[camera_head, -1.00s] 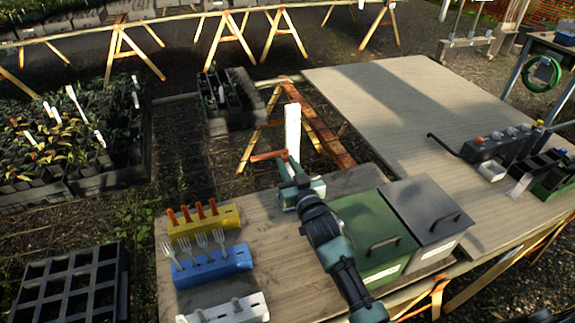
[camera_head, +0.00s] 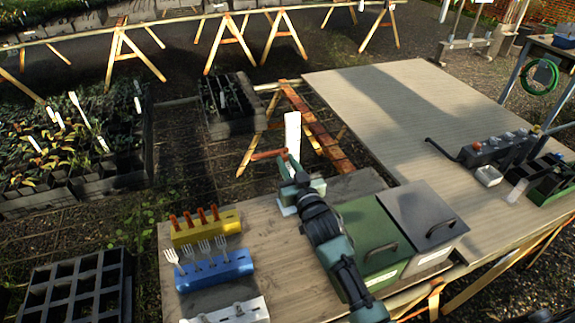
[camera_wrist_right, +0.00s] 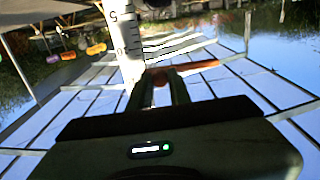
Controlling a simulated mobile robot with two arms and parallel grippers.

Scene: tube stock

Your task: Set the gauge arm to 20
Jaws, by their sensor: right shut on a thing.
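The gauge is a white upright post (camera_head: 292,134) at the back edge of the small wooden table. Its orange-red arm (camera_head: 268,154) sticks out to the left, roughly level, low on the post. My right gripper (camera_head: 286,162) is at the post and shut on the gauge arm. In the right wrist view the fingers (camera_wrist_right: 162,88) close around the red arm (camera_wrist_right: 200,66) beside the white scale (camera_wrist_right: 124,40). A "5" shows on the scale; the arm's reading cannot be told. My left gripper is not in view.
On the small table (camera_head: 270,215) stand a yellow holder (camera_head: 205,229), a blue holder (camera_head: 215,270) with forks, a white holder (camera_head: 235,312), a green box (camera_head: 370,240) and a grey box (camera_head: 425,225). A larger table (camera_head: 400,110) lies behind right, mostly bare.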

